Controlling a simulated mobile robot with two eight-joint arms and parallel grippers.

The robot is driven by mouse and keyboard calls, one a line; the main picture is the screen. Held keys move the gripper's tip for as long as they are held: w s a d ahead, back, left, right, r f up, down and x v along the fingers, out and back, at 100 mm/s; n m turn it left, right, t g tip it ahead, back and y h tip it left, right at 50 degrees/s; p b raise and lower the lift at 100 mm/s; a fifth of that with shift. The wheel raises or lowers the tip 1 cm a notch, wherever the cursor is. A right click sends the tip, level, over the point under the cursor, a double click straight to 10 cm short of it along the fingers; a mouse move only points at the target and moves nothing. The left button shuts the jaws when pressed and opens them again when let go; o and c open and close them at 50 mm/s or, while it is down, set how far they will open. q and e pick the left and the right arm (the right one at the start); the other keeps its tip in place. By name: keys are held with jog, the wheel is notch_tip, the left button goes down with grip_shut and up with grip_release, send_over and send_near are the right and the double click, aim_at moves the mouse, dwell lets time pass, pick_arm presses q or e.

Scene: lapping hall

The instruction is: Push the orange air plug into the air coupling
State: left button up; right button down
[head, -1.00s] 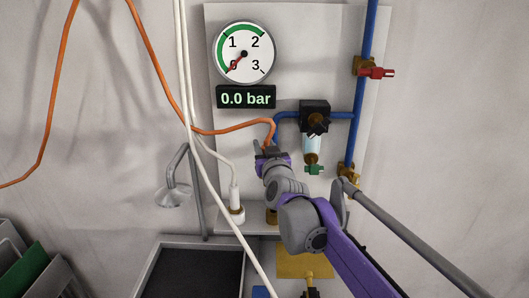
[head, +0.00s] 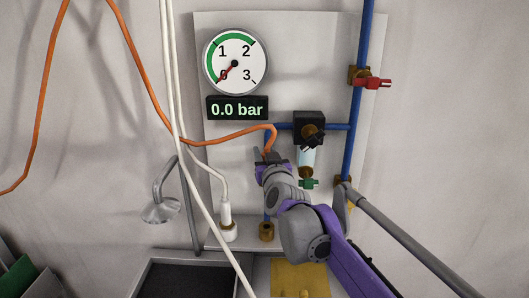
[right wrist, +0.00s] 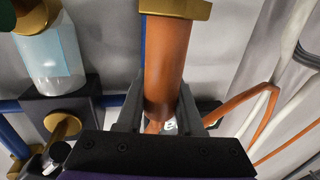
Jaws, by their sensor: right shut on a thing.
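My right gripper (head: 268,158) is shut on the orange air plug. In the right wrist view the orange plug body (right wrist: 167,62) sits between the two grey fingers, with a brass hex piece (right wrist: 175,8) at its top end; I cannot tell if that brass belongs to the plug. In the head view the plug is mostly hidden by the gripper, with the orange hose (head: 230,136) running up from it. The brass air coupling (head: 266,231) is at the low end of the blue pipe, below my gripper and apart from it. My left gripper is not in view.
The gauge (head: 234,62) and display (head: 237,107) read 0.0 bar. A filter with a clear bowl (head: 306,160) is close right of my gripper. A red-handled valve (head: 374,83) is above right. White cables (head: 178,110) hang to the left, above a dark tray (head: 190,278).

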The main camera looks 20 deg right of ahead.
jog(key=shift+f+b, duration=1.1)
jog(key=shift+f, duration=1.55)
notch_tip(320, 180, down, 10)
jog(key=b, duration=0.5)
dwell(2.9)
jog(key=shift+c, duration=2.3)
grip_release()
jog(key=shift+s, duration=0.1)
jog(key=s, duration=1)
jog(key=shift+s+a, duration=0.3)
jog(key=shift+s, duration=0.05)
